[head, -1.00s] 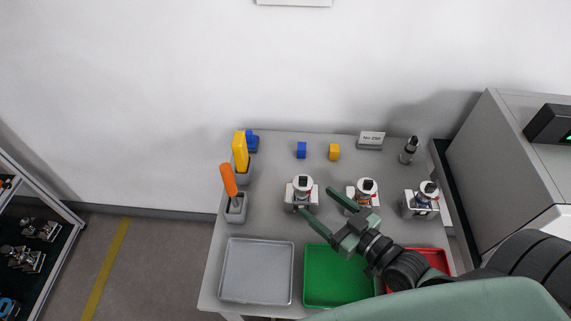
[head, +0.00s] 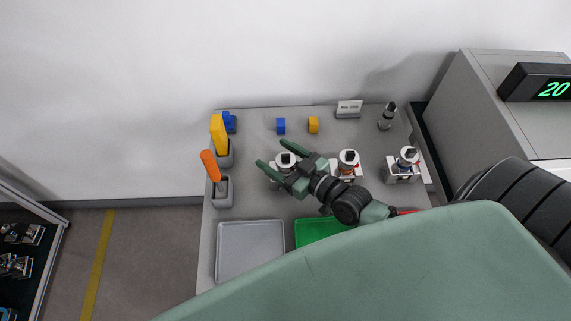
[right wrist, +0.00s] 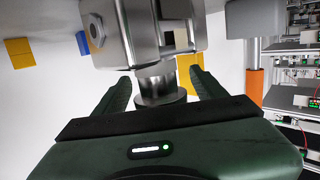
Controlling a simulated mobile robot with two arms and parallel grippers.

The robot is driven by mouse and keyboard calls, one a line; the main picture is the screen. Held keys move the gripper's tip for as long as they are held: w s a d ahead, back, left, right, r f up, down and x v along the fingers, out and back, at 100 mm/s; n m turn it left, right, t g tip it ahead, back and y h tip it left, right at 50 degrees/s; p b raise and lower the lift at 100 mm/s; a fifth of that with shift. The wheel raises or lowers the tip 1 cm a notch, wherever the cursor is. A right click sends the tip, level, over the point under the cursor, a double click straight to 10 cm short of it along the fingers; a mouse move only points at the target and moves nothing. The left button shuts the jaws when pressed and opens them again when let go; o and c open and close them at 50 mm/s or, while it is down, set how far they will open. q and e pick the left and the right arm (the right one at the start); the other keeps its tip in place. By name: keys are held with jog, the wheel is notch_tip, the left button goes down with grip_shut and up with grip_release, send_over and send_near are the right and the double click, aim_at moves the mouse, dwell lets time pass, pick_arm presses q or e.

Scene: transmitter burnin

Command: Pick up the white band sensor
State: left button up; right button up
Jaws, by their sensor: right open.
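Three metal transmitters with white round heads stand in white holders on the grey table. The left one (head: 286,158) shows no coloured band that I can make out and may be the white band sensor. The middle one (head: 348,158) shows a reddish-brown part and the right one (head: 407,158) a blue part. My right gripper (head: 270,153) is open, its fingers on either side of the left transmitter. In the right wrist view a metal sensor body (right wrist: 158,84) sits between the open fingers; contact cannot be told. My left gripper is not in view.
A grey tray (head: 250,224) and a partly hidden green tray (head: 318,230) lie at the front. An orange-handled tool (head: 211,165) and a yellow one (head: 218,135) stand in holders at left. Blue (head: 281,125) and yellow (head: 313,124) blocks and a sign (head: 349,109) are behind.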

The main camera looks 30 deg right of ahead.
grip_shut()
jog(key=shift+w+r, duration=0.1)
jog(key=shift+r, duration=0.1)
jog(key=shift+r, duration=0.6)
notch_tip(320, 180, up, 18)
jog(key=s+a+m+t+h, duration=0.1)
jog(key=m+h, duration=0.2)
jog(key=h, duration=0.2)
jog(key=shift+a+f+m, duration=0.2)
jog(key=shift+a+m, duration=0.2)
dwell(0.4)
